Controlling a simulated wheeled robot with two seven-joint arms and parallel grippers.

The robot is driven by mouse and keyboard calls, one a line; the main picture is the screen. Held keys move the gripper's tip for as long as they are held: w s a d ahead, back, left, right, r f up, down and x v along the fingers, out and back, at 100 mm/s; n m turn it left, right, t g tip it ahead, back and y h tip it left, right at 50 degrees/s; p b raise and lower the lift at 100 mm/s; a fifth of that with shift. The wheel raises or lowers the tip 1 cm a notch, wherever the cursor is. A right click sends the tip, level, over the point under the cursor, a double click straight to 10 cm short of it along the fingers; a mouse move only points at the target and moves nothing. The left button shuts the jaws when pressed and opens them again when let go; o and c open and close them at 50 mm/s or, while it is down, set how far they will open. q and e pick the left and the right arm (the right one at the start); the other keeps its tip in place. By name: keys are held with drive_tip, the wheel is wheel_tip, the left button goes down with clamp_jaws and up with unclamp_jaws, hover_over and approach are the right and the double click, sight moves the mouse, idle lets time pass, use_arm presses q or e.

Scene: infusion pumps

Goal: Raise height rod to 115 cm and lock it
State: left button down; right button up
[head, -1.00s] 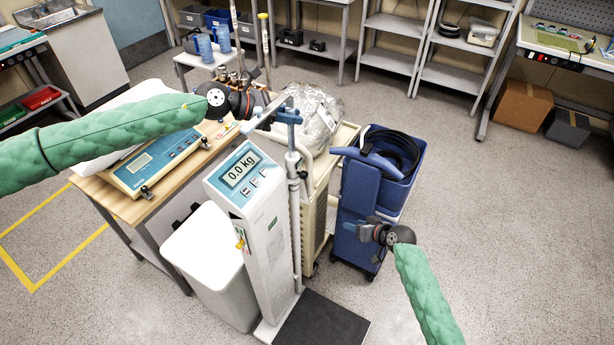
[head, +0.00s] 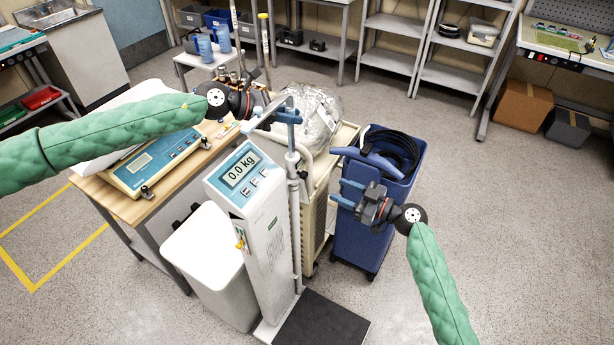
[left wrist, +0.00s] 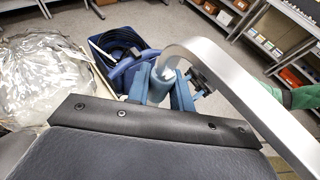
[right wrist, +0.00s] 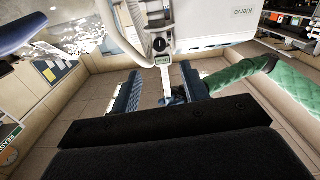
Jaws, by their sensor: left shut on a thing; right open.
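The scale column (head: 262,230) stands in the middle of the head view, its display reading 0.0 kg. The pale height rod (head: 295,220) rises beside it, with a flat metal headpiece (head: 272,112) at its top. My left gripper (head: 289,116) is shut on the rod's top; the left wrist view shows its blue fingers around the rod top (left wrist: 160,86) below the bent metal arm (left wrist: 225,65). My right gripper (head: 345,193) is open and empty, right of the rod and apart from it. The right wrist view shows a dark knob (right wrist: 159,44) on the rod's collar, beyond the open fingers (right wrist: 163,95).
A blue cart (head: 365,235) with coiled black hose stands behind my right gripper. A cream cart (head: 315,215) with a clear bag is behind the rod. A white bin (head: 205,255) and a bench with another scale (head: 150,165) are left. Open floor lies to the right.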

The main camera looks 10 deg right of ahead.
sight(306, 176)
drive_tip(key=x, duration=1.2)
clamp_jaws()
